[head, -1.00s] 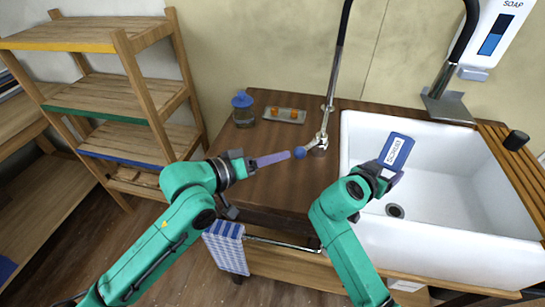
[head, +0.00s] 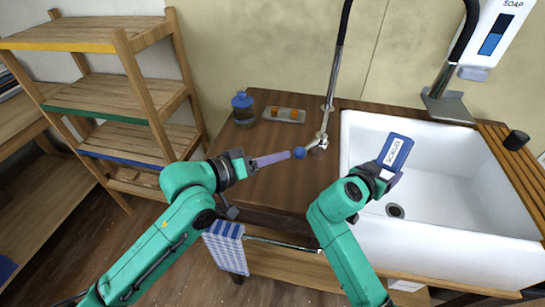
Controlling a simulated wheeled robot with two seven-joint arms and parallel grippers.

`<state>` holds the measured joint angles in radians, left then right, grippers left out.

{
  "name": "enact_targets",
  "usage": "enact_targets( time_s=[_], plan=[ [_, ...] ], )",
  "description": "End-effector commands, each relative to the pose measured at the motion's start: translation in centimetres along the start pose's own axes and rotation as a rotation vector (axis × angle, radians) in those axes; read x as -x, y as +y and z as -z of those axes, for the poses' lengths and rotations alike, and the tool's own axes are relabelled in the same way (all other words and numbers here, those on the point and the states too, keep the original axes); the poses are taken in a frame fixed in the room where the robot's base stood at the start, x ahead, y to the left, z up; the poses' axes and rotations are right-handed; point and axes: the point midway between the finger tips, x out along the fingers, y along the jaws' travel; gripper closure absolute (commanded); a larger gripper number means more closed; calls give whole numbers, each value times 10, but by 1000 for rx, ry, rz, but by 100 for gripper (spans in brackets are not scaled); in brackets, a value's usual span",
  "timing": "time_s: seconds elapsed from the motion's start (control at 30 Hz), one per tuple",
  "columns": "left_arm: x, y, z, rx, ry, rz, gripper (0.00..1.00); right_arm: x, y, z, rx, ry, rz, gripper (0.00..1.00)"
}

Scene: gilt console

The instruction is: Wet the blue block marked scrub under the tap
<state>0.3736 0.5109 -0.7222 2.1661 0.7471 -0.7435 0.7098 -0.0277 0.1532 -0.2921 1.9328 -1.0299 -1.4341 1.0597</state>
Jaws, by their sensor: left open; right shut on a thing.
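The blue block (head: 404,145) has a white label marked scrub and is held tilted over the white sink (head: 470,165). My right gripper (head: 386,178) is shut on it, above the left part of the basin. The tap (head: 329,115) is a tall metal pipe rising beside the sink's left rim. Its lever ends in a blue ball knob (head: 299,153). My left gripper (head: 270,159) is open, with its purple fingers pointing at the knob; whether they touch it I cannot tell. The tap's outlet is not clearly visible, and I see no water running.
A blue-lidded jar (head: 243,109) and a small tray (head: 284,114) with orange pieces stand at the back of the wooden counter (head: 270,190). A soap dispenser (head: 490,40) hangs at upper right. A checked towel (head: 227,247) hangs in front. A wooden shelf (head: 125,90) stands left.

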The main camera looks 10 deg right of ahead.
Motion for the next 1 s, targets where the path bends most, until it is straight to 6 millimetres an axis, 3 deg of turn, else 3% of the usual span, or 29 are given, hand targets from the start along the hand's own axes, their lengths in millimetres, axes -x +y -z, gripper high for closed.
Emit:
enact_targets(
  time_s=[0.37, 0.8, 1.0],
  plan=[
    [0, 1, 1, 0, 0, 0, 52, 2, 0, 1, 0, 0, 0, 87],
    [7, 16, 18, 0, 0, 0, 52, 52, 0, 20, 0, -2, 1, 87],
    [8, 17, 18, 0, 0, 0, 52, 61, 0, 22, 0, 0, 0, 87]
  ],
)
